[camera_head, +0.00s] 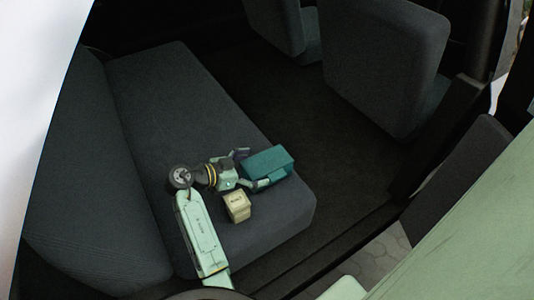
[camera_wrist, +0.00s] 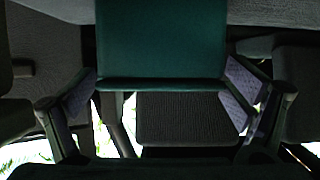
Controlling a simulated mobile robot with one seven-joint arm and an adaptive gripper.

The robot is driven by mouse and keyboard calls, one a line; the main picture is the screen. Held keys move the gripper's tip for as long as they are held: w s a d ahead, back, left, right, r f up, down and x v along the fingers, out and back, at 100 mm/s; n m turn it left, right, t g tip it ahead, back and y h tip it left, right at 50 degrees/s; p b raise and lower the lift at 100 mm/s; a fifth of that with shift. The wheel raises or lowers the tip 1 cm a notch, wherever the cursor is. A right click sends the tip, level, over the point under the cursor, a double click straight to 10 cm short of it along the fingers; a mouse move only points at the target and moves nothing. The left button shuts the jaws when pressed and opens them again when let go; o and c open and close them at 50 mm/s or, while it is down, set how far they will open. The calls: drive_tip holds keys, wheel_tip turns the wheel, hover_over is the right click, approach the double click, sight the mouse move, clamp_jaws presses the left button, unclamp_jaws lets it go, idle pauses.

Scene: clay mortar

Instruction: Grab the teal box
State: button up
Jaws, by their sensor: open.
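The teal box (camera_head: 268,162) rests on the dark grey car seat bench (camera_head: 165,85), near its front edge. In the wrist view the teal box (camera_wrist: 160,40) fills the upper middle, between the two finger pads. My gripper (camera_head: 253,170) is open at the near left end of the box, with its fingers at either side. In the wrist view, my gripper (camera_wrist: 160,98) has its left pad close to the box's left side and its right pad close to the right side. I cannot tell whether either pad touches the box.
A small cream box (camera_head: 237,206) stands on the bench just below my gripper. Front seats (camera_head: 385,65) rise across the dark footwell (camera_head: 335,150). The seat backrest (camera_head: 85,180) is at the left. The bench's far part is clear.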

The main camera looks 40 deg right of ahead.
drive_tip(key=shift+d+f, duration=0.2)
drive_tip(key=shift+d, duration=0.15)
drive_tip(key=c, duration=1.4)
